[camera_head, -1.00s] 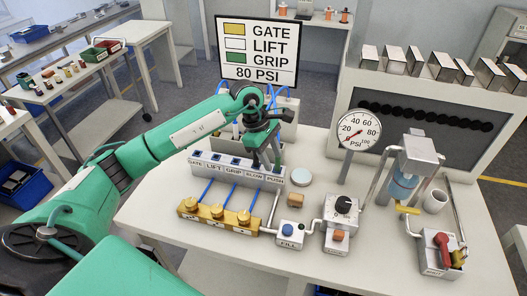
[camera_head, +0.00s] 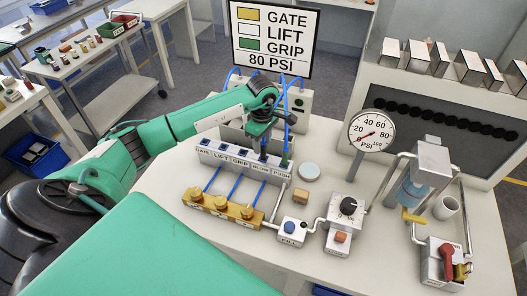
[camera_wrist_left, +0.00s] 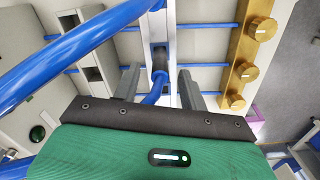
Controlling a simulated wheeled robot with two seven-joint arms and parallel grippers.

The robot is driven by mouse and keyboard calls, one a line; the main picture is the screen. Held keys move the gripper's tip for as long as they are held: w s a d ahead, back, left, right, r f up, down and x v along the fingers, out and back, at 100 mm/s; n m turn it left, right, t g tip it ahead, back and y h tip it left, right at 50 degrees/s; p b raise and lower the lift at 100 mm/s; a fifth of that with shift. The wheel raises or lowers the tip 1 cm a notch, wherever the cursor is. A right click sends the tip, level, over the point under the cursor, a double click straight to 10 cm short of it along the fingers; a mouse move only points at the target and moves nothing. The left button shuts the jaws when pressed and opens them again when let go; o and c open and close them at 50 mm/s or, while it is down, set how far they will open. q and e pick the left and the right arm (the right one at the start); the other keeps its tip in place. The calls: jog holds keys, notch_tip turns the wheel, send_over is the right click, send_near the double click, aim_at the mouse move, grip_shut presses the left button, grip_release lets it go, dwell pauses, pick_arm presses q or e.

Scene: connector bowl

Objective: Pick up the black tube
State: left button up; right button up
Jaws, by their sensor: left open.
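My left gripper (camera_head: 274,153) is over the right end of the white labelled block (camera_head: 240,162), by the ports marked SLOW and PUSH. It points down and is open. In the left wrist view its two grey fingers (camera_wrist_left: 159,88) stand on either side of a short dark tube piece (camera_wrist_left: 160,60), with a blue hose bending beside it. This piece is the only likely black tube I see. It is apart from both fingers as far as I can tell. In the head view the gripper hides it. My right gripper is not in view.
Blue hoses run from the block to a brass valve bar (camera_head: 222,207) in front. A tan cube (camera_head: 300,196) and a pale round disc (camera_head: 309,171) lie to the right.

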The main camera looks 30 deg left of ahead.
aim_at(263, 152)
pick_arm(q)
jog(key=shift+s+d+f+p, duration=0.1)
jog(key=shift+f+p, duration=0.4)
jog(key=shift+p, duration=0.25)
notch_tip(263, 152, down, 3)
jog(key=shift+f+p, duration=0.1)
jog(key=shift+p, duration=0.85)
jog(key=shift+f, duration=0.4)
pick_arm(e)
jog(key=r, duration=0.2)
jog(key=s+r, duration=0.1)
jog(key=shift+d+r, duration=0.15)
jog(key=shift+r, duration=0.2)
pick_arm(q)
grip_shut()
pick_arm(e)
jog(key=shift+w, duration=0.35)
